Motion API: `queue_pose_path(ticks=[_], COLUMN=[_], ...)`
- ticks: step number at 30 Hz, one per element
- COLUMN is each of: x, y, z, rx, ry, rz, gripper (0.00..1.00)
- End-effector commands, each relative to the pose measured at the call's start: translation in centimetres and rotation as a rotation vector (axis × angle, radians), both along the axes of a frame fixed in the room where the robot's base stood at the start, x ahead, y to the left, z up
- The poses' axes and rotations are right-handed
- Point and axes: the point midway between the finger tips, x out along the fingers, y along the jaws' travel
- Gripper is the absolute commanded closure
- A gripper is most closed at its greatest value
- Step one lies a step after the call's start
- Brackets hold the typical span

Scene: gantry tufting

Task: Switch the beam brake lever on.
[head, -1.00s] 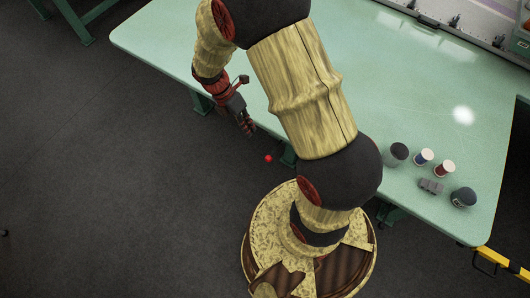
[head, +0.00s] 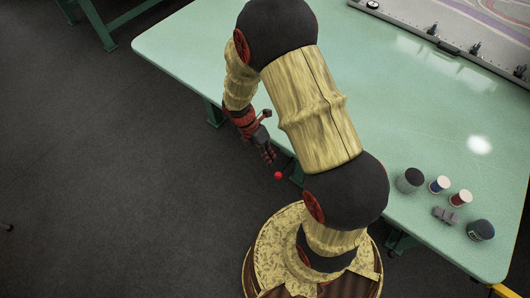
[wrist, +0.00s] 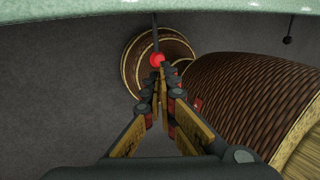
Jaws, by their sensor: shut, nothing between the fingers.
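A red ball knob (head: 278,175) shows just off the near edge of the green table. In the wrist view the red knob (wrist: 157,60) sits at the lower end of a thin dark rod (wrist: 155,32) that hangs from under the table edge; it looks like the brake lever. My gripper (head: 271,158) is shut and empty, close to the knob in the head view. In the wrist view my gripper's fingertips (wrist: 160,76) are together just below the knob in the picture. I cannot tell whether they touch it.
A second rod with a black knob (wrist: 288,40) hangs at the right. The green table (head: 420,130) carries several spools and a grey block (head: 446,215) at its near right. A frame rail (head: 450,50) runs along its far side. Open dark floor (head: 100,190) lies to the left.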

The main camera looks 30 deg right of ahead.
Motion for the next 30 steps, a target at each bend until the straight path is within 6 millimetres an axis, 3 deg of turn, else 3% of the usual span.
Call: queue_pose_path(ticks=[6, 12, 30], x=[-1.5, -2.3, -2.5], y=[-0.8, -1.3, -1.3], z=[-3.9, -5.8, -6.4], rx=[0.0, 0.0, -0.009], ry=[0.001, 0.0, -0.004], rz=[-0.001, -0.001, 0.0], gripper=[1.0, 1.0, 1.0])
